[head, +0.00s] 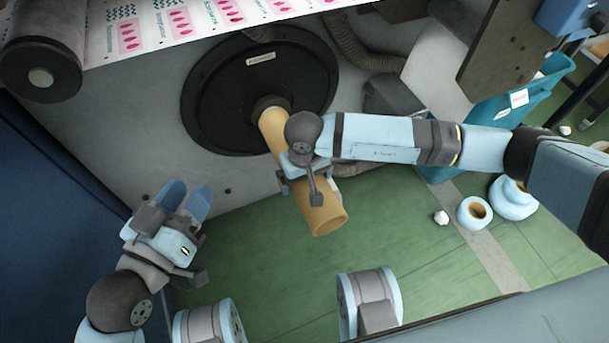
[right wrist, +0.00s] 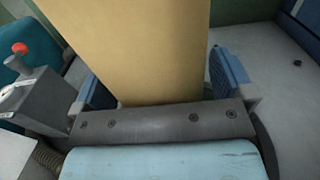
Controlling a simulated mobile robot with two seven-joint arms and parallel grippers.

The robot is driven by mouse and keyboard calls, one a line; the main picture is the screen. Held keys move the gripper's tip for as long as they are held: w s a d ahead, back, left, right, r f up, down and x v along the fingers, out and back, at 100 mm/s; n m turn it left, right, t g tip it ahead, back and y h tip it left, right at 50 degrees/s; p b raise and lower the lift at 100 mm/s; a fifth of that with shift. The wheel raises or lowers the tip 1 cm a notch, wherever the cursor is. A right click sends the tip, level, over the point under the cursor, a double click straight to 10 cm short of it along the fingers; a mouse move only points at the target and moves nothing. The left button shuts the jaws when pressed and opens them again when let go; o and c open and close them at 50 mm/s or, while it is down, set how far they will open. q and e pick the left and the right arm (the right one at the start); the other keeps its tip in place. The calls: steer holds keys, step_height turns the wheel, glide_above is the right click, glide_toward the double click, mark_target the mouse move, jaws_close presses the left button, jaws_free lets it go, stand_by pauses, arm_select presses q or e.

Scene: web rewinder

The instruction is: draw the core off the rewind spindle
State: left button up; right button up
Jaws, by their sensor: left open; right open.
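The tan cardboard core (head: 322,217) sticks out from the rewind spindle (head: 269,104) at the middle of a black round disc (head: 215,105). My right gripper (head: 305,178) is at the core's middle, with the arm crossing over it. In the right wrist view the core (right wrist: 145,50) stands between the two blue finger pads of the open right gripper (right wrist: 160,85), with a gap visible at the right pad. My left gripper (head: 187,197) is open and empty, apart from the core, to its lower left. The spindle inside the core is hidden.
A printed web (head: 190,18) runs along the top to a dark roller (head: 42,55). A teal bin (head: 520,100) stands at right. A red button (right wrist: 19,48) shows in the right wrist view.

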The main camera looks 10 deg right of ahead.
steer(key=c, duration=0.9)
steer(key=shift+c, duration=0.5)
steer(key=shift+r, duration=0.1)
steer(key=shift+r, duration=0.1)
